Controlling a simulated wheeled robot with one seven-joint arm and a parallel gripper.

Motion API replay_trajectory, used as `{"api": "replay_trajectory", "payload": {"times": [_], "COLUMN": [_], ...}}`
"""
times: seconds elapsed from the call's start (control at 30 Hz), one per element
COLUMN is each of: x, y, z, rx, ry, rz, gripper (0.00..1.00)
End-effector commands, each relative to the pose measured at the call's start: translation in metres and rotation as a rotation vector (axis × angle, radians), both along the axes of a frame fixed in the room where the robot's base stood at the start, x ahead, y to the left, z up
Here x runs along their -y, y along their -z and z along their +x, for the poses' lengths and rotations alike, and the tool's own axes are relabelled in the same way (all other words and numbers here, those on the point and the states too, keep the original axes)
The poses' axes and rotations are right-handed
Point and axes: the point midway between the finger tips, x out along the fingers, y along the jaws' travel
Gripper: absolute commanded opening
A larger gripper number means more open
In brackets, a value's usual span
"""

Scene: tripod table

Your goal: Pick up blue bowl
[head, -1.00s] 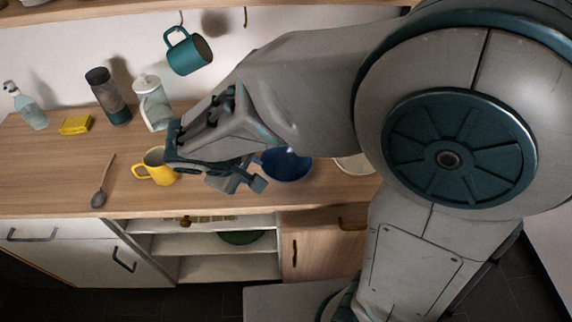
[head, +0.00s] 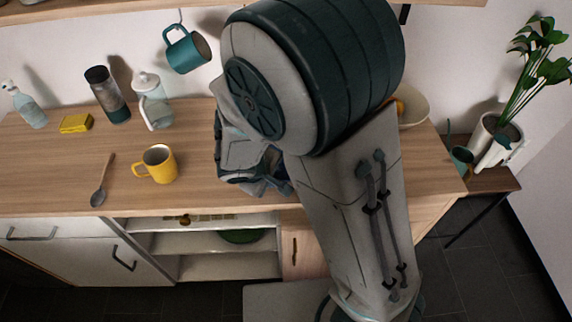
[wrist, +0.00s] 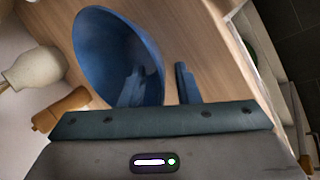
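The blue bowl (wrist: 105,45) shows in the wrist view on the wooden counter. In the head view it is hidden behind my arm. My gripper (wrist: 159,78) is open, with its two fingers apart. One finger appears inside the bowl and the other outside it, with the bowl's rim between them. I cannot tell whether either finger touches the bowl. In the head view my gripper (head: 268,184) is low over the counter, partly covered by my arm.
A cream bowl (head: 412,110) stands to the right. A pale vase (wrist: 36,70) and a wooden item (wrist: 60,108) are beside the blue bowl.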

Motion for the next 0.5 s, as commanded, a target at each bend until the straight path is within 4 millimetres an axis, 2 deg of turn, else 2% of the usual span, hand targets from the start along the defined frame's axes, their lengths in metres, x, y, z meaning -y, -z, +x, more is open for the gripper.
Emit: {"api": "replay_trajectory", "payload": {"times": [0.1, 0.33, 0.43, 0.5], "x": [0.0022, 0.0023, 0.0023, 0.0021], "y": [0.006, 0.0064, 0.0063, 0.0063], "z": [0.0029, 0.0033, 0.0032, 0.0032], "rx": [0.0, 0.001, 0.001, 0.0], "ry": [0.001, 0.0, 0.0, 0.0], "rz": [0.0, 0.001, 0.001, 0.002], "gripper": [0.29, 0.29, 0.01, 0.0]}}
